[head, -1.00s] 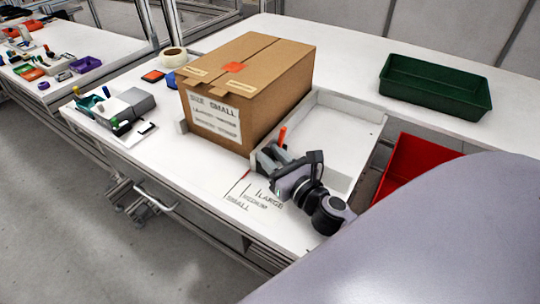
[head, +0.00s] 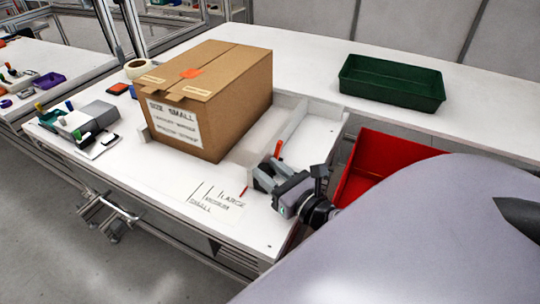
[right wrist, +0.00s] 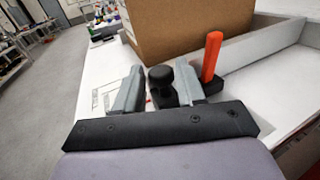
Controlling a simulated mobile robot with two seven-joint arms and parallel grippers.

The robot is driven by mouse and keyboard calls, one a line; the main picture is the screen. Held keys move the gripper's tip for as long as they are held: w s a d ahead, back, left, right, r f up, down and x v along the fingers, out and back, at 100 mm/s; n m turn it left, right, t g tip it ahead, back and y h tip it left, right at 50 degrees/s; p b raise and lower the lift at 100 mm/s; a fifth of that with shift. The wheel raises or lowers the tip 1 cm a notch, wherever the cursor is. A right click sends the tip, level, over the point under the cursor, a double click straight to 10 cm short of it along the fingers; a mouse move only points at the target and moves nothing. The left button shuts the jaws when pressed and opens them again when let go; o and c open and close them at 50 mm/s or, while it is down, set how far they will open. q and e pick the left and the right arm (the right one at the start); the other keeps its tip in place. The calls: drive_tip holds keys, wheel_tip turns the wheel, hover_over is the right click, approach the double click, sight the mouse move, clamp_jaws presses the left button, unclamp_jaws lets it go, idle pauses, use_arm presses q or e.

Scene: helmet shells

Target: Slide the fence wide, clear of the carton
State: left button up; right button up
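The brown carton (head: 205,100), labelled "SIZE SMALL", stands upright and closed on the white bench. The fence (head: 290,132) is a pale upright panel to the right of the carton, with a strip of bare bench between them. An orange lever (right wrist: 211,57) stands at its near end. My right gripper (head: 264,173) is at this end; in the right wrist view its fingers (right wrist: 158,84) are closed around a black knob (right wrist: 160,77). My left gripper is not in view.
A low white wall (head: 335,135) bounds the right side, with a red bin (head: 385,160) beyond it. A green tray (head: 392,85) stands at the back right. A tape roll (head: 138,68) and small tools lie left of the carton.

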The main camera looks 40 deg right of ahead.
drive_tip(key=shift+o, duration=0.9)
drive_tip(key=s+b, duration=0.2)
drive_tip(key=s, duration=0.4)
drive_tip(key=shift+s+f+b, duration=0.1)
drive_tip(key=shift+s+b, duration=0.2)
drive_tip(key=shift+b, duration=0.05)
drive_tip(key=shift+s, duration=0.25)
